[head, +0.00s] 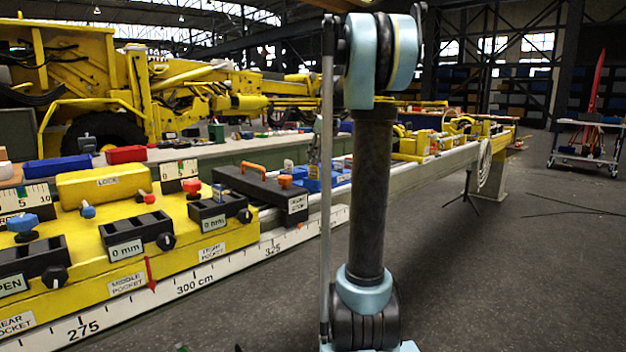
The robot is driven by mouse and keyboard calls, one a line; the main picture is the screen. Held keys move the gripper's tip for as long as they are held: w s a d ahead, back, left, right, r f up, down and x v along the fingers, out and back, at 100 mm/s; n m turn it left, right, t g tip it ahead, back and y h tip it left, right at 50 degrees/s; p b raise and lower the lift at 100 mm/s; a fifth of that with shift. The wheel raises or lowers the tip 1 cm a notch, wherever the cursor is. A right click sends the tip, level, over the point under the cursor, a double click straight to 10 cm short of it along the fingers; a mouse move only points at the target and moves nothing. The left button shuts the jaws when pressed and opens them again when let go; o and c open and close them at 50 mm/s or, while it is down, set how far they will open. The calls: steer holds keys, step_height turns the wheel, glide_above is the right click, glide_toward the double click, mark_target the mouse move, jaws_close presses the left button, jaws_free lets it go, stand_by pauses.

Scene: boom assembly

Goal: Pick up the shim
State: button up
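I cannot pick out the shim for certain in the head view. A blue bin (341,179) stands behind the black block with an orange handle, partly hidden by my arm; its contents are too small to tell. My arm stands upright in front of the bench and covers part of the scene. A small grey upright piece (314,150) shows just left of my arm's thin rod, above the blue bin. It may be part of my gripper, but its fingers cannot be made out. Whether it holds anything is not visible.
A yellow stepped fixture (206,262) with black "0 mm" holders (136,236), levers and a yellow "LOCK" block (106,183) fills the left. A white scale rail (190,290) runs along its front. A black block with an orange handle (262,188) sits beyond.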

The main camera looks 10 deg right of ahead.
mark_target(313, 167)
steer(key=shift+s+x, duration=0.15)
steer(key=shift+x, duration=1.25)
steer(key=shift+s+x, duration=0.1)
steer(key=shift+x, duration=1.3)
steer(key=shift+a, duration=0.15)
steer(key=shift+c, duration=0.4)
jaws_close()
